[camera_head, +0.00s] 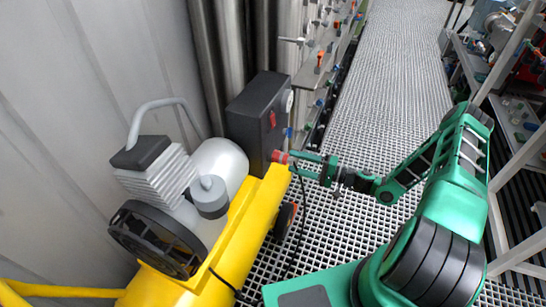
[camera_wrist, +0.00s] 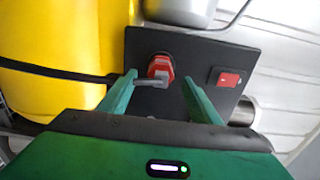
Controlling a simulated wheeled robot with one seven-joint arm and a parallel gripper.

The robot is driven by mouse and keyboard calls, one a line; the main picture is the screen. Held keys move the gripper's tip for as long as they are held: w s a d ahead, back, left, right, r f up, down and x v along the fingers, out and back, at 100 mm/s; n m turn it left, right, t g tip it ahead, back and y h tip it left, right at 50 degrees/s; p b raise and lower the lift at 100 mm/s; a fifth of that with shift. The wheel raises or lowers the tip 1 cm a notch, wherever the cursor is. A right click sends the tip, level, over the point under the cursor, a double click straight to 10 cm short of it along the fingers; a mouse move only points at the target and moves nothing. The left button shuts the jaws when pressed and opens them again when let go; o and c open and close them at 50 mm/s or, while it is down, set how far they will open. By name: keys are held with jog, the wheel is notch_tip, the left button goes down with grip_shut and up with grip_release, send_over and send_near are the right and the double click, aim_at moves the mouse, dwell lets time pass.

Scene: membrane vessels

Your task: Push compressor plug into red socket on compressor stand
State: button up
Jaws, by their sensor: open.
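The dark box-shaped compressor stand (camera_head: 252,118) stands beside the yellow compressor (camera_head: 225,245). In the wrist view its dark panel (camera_wrist: 207,56) carries a red round fitting (camera_wrist: 160,64) with a grey piece (camera_wrist: 152,81) in front of it. The red fitting also shows in the head view (camera_head: 280,157). Plug and socket are hard to tell apart here, and I cannot tell how deep the plug sits. My gripper (camera_wrist: 160,79) is open, its green fingers either side of the fitting. In the head view my gripper (camera_head: 298,161) reaches the panel from the right.
A red switch (camera_wrist: 228,79) is on the same panel, right of the fitting. A black cable (camera_head: 299,225) hangs below my gripper to the grated floor (camera_head: 385,60). Pipes and valves (camera_head: 318,62) line the wall beyond; a rack (camera_head: 510,105) stands at right.

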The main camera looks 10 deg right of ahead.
jog(key=shift+x, duration=2.95)
jog(key=shift+c, duration=0.4)
jog(key=c, duration=1.3)
jog(key=shift+d, duration=0.1)
jog(key=shift+c, duration=0.2)
jog(key=shift+s+d, duration=0.1)
jog(key=shift+v, duration=2.85)
jog(key=shift+r, duration=0.1)
notch_tip(320, 180, up, 13)
jog(key=m+t+h, duration=0.5)
jog(key=h, duration=0.1)
send_over(284, 158)
jog(key=d, duration=0.8)
jog(key=shift+w+a+f, duration=0.2)
jog(key=shift+a, duration=0.05)
